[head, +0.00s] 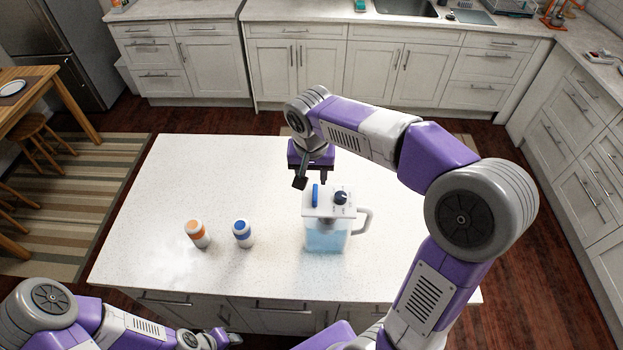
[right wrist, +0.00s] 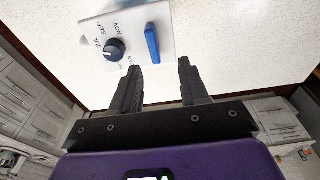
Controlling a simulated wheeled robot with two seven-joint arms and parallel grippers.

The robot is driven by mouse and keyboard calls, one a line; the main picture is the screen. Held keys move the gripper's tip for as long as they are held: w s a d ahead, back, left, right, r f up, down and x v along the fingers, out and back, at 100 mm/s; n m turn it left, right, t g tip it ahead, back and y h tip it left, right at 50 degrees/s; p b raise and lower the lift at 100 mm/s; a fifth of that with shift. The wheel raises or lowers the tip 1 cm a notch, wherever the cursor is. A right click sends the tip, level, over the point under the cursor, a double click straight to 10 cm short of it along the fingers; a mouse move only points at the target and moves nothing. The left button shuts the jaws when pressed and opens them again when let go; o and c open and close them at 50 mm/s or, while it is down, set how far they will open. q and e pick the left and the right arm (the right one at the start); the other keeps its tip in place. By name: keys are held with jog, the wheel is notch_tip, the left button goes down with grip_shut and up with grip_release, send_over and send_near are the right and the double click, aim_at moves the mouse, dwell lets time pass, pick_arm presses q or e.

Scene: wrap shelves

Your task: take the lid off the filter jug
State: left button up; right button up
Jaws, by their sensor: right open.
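The filter jug (head: 326,238) stands upright on the island counter, with a clear body, pale blue contents and a handle on its right. Its white lid (head: 328,209) is on top, with a raised blue grip (head: 316,195) and a dark blue dial (head: 341,198). The lid also shows in the right wrist view (right wrist: 132,25), with month letters around the dial. My right gripper (head: 312,181) is open and empty, just behind and above the lid. In the right wrist view its fingertips (right wrist: 160,64) are apart from the blue grip (right wrist: 152,44). My left gripper (head: 230,339) is low at the counter's front edge; its jaws are unclear.
An orange-banded bottle (head: 198,235) and a blue-banded bottle (head: 243,234) stand left of the jug on the white counter (head: 190,170). The counter's left and back are clear. My right arm arches over its right side.

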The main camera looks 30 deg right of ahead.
aim_at(315, 193)
jog(key=shift+s+d+f, duration=0.1)
jog(key=shift+s+f, duration=0.45)
jog(key=shift+f, duration=0.35)
jog(key=f, duration=0.5)
jog(key=shift+w+d+f, duration=0.1)
jog(key=shift+w+d, duration=0.25)
jog(key=shift+c, duration=0.3)
grip_shut()
